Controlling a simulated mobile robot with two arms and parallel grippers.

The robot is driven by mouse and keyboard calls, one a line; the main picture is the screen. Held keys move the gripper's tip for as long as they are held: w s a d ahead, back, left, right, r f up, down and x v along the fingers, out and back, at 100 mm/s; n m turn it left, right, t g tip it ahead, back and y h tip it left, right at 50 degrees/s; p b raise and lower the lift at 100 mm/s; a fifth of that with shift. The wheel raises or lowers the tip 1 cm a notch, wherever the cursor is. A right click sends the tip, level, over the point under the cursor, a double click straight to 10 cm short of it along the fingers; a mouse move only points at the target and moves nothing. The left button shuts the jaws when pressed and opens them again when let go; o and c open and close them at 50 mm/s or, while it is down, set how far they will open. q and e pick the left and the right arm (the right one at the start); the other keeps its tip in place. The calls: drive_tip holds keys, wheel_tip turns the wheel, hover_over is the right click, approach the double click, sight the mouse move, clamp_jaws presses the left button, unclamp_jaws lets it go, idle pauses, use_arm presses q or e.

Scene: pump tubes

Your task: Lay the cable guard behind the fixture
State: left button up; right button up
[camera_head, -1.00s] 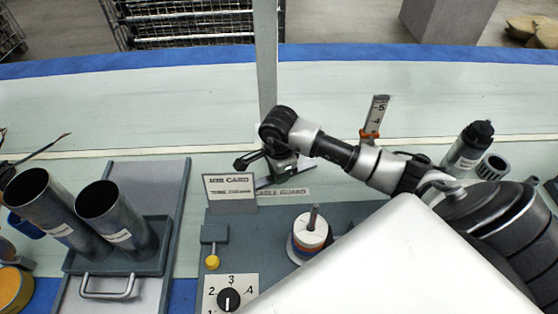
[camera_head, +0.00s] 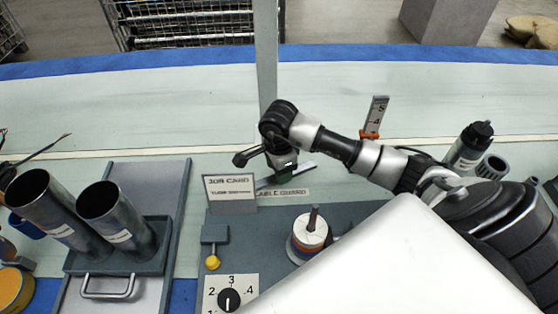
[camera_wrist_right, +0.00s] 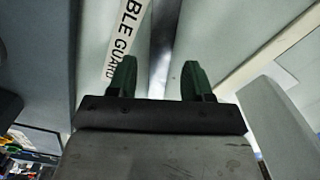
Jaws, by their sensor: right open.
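The cable guard (camera_head: 304,171) is a thin grey strip lying slantwise on the bench, just behind the grey fixture (camera_head: 265,222) and by the CABLE GUARD label. My right gripper (camera_head: 283,165) is just above the strip, pointing down, and hides part of it. In the right wrist view the gripper (camera_wrist_right: 157,72) has its two green fingers apart, with the grey strip (camera_wrist_right: 163,35) seen between and beyond them. The label (camera_wrist_right: 125,40) runs beside the strip. Whether the fingers touch the strip cannot be told. My left gripper is out of view.
A job card (camera_head: 230,190) stands at the fixture's back left. A peg with rings (camera_head: 310,232) and a dial (camera_head: 229,298) are on the fixture. Two metal tubes stand in a tray (camera_head: 118,264) at the left. A bottle (camera_head: 468,148) stands at the right.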

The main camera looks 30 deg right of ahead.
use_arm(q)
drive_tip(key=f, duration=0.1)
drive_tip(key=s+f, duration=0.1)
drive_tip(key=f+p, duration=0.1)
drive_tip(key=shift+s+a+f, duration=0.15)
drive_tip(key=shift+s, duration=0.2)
use_arm(e)
wheel_tip(320, 180, up, 10)
drive_tip(key=shift+r, duration=0.25)
